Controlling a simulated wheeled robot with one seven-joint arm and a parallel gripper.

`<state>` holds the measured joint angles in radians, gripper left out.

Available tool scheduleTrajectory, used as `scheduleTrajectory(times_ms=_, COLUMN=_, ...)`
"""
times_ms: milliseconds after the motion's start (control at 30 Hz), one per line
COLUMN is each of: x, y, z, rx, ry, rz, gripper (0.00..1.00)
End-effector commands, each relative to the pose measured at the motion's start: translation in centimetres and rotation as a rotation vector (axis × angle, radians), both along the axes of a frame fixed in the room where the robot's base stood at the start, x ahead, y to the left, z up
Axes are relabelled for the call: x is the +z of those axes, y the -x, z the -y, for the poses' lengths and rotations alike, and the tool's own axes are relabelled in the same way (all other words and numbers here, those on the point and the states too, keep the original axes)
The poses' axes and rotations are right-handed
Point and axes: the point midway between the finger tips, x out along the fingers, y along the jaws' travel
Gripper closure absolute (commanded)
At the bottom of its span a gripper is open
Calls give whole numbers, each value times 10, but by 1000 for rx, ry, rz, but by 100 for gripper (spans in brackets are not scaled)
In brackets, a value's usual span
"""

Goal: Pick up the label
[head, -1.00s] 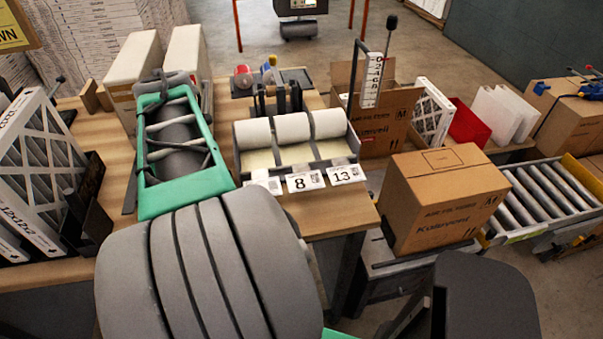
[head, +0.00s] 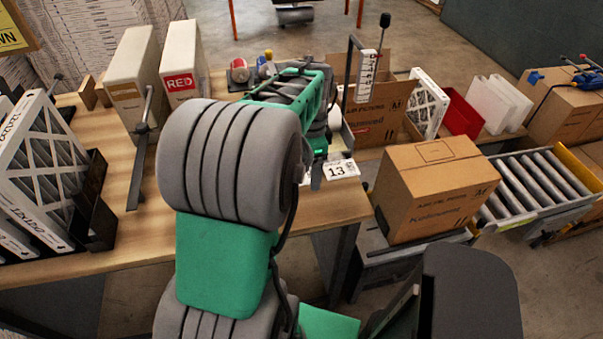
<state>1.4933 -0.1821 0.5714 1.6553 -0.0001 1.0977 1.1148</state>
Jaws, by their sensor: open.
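A white label (head: 340,169) printed with 13 sticks out at the front of the label dispenser on the wooden bench. My arm hides most of the dispenser, its rolls and the labels to the left of this one. My gripper (head: 316,176) is over the dispenser's front edge, just left of the 13 label. Only part of it shows, with a grey finger pointing down. It is open, and I see nothing held in it. I cannot tell whether it touches a label.
A closed cardboard box (head: 436,190) stands right of the bench, beside a roller conveyor (head: 545,185). White boxes (head: 182,62) and a black rack with filters (head: 92,205) stand on the left.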

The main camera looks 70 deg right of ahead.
Motion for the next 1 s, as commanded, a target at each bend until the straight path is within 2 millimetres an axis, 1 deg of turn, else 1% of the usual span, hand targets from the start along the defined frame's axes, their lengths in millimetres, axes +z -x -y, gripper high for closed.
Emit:
scheduleTrajectory(times_ms=367, x=-2, y=0, z=0, rx=1, ry=1, rz=1, gripper=20)
scheduleTrajectory(times_ms=467, x=-1, y=0, z=0, rx=1, ry=1, rz=1, gripper=27)
scheduleTrajectory(times_ms=1000, x=-1, y=0, z=0, rx=1, ry=0, rz=0, gripper=71)
